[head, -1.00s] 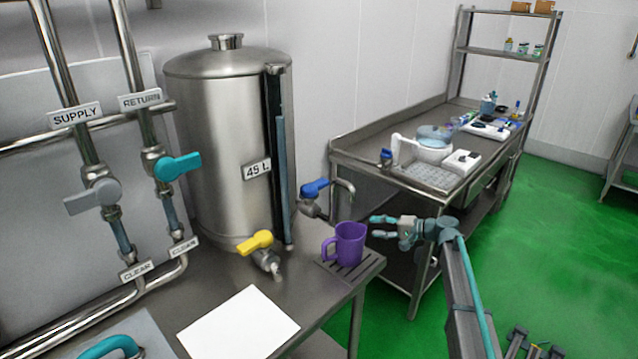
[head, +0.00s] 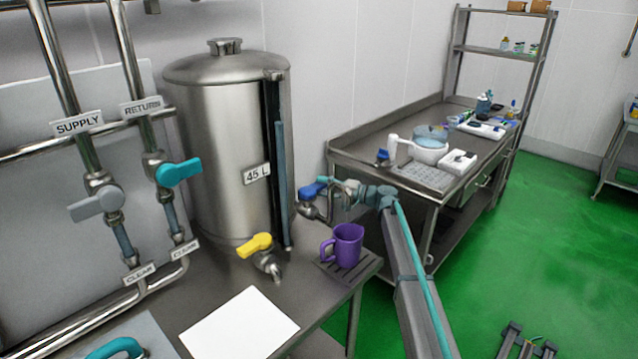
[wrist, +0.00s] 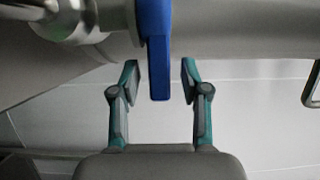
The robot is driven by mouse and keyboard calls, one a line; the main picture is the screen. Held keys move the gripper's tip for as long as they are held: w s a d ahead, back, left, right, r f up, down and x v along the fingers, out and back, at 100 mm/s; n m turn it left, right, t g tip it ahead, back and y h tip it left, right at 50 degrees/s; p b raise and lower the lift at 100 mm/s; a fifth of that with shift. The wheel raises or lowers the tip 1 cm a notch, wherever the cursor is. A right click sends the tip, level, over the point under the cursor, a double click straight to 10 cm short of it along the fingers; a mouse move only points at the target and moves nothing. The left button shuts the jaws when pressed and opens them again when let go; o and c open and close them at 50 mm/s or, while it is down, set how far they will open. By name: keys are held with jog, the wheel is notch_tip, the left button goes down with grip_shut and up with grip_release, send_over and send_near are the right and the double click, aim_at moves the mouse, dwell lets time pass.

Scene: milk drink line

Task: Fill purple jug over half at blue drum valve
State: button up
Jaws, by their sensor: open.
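The purple jug (head: 348,247) stands upright on a slotted drip tray (head: 330,268) at the bench corner, its handle to the left. Its inside and fill level cannot be made out. The steel drum (head: 222,150) stands behind it, with a blue-handled valve (head: 313,190) at its lower right. In the wrist view, the open fingers (wrist: 160,80) stand apart on either side of the blue handle's tip (wrist: 158,55). No contact shows.
A yellow-handled valve (head: 256,243) sticks out left of the jug. A white sheet (head: 240,325) lies on the bench in front. Supply and return pipes (head: 95,165) stand at the left. A side table (head: 375,150) with lab items is behind my arm.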

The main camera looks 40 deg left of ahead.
jog(key=shift+x, duration=0.9)
grip_shut()
